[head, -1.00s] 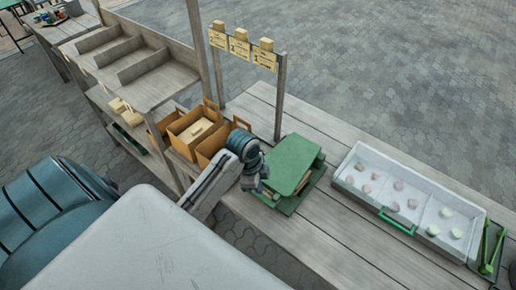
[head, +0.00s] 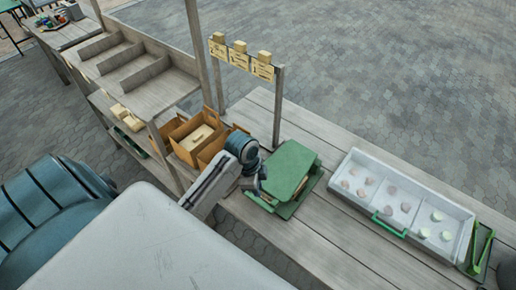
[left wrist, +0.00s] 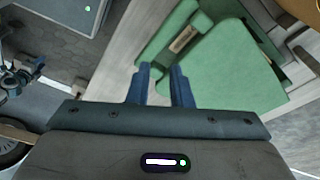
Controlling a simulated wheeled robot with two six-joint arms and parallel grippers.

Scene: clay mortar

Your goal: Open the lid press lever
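The green press (head: 290,168) with its flat lid stands on the wooden table, right of the cardboard boxes. My left gripper (head: 262,186) is at the press's near left edge. In the left wrist view, the fingers of my left gripper (left wrist: 162,70) are apart with nothing between them. They point at the green press (left wrist: 235,70), just short of its edge. A small tan piece (left wrist: 184,38), possibly the lever's grip, lies in a gap of the green part ahead of the fingertips. I cannot make out the whole lever. My right gripper is not in view.
A white tray (head: 398,237) with several pale lumps and a green handle lies to the right. Green tools (head: 480,246) lie beyond it. Cardboard boxes (head: 193,158) stand left of the press. A post with label cards (head: 240,60) rises behind.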

